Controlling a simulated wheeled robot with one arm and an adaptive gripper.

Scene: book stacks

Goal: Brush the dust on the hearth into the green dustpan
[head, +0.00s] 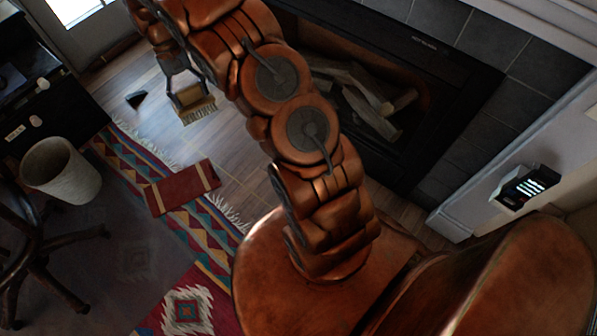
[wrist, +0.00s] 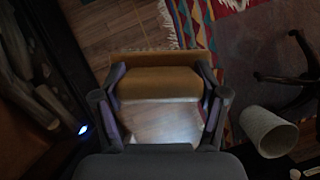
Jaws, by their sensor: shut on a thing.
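My gripper (head: 188,88) is shut on a brush (head: 198,111) with a tan-brown body and pale bristles, over the wood floor in front of the fireplace. In the wrist view my gripper (wrist: 161,80) has one finger on each side of the brush's yellow-brown body (wrist: 158,83). I cannot tell whether the bristles touch the floor. I cannot make out any dust.
The fireplace (head: 372,95) with logs stands right of my arm. A patterned rug (head: 207,262) with a dark red flat thing (head: 182,187) covers the lower left. A pale bin (head: 62,172) and a dark chair (head: 32,245) stand at the left. Wood floor lies bare between.

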